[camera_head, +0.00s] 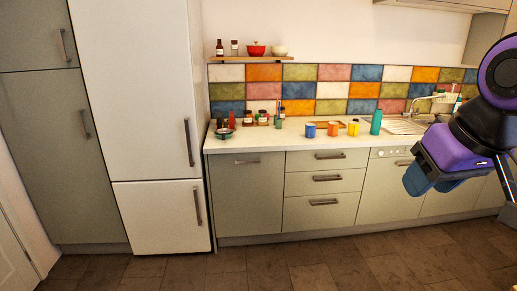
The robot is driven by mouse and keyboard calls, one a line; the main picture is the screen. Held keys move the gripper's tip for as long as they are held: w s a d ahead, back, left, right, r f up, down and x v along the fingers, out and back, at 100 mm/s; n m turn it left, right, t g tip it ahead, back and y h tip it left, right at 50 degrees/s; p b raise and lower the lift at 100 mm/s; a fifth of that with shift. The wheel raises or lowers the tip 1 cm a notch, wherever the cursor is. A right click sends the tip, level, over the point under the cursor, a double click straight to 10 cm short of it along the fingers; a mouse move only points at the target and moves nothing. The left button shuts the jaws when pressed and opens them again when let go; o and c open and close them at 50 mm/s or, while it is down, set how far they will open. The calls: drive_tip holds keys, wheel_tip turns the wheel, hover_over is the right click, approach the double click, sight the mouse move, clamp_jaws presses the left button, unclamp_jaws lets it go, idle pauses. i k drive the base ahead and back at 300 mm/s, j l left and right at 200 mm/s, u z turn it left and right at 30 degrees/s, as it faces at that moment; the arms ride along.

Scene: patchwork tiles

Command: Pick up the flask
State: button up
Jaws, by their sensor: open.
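A tall teal cylinder, which looks like the flask (376,122), stands upright on the white countertop (270,139), to the right of the mugs and left of the sink. It is in full view. My gripper (428,181) is at the right of the picture, on my purple and black arm. It appears below and to the right of the flask, in front of the lower cabinets and nearer to the camera. It is open, and I see nothing between its fingers. It is apart from the flask.
A blue mug (310,130), an orange mug (333,129) and a yellow cup (353,128) stand left of the flask. The sink (404,127) is to its right. Jars and a bowl (224,133) are at the counter's left. The floor (330,262) in front is clear.

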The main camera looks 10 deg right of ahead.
sight(377, 115)
drive_tip(key=i+z, duration=0.15)
drive_tip(key=i, duration=0.75)
drive_tip(key=i+j+z, duration=0.15)
drive_tip(key=i, duration=0.7)
drive_tip(key=i+l+z, duration=0.2)
drive_tip(key=i+z, duration=0.3)
drive_tip(key=i, duration=0.25)
drive_tip(key=i+z, duration=0.5)
drive_tip(key=i, duration=0.2)
drive_tip(key=i+l, duration=0.1)
drive_tip(key=i, duration=0.3)
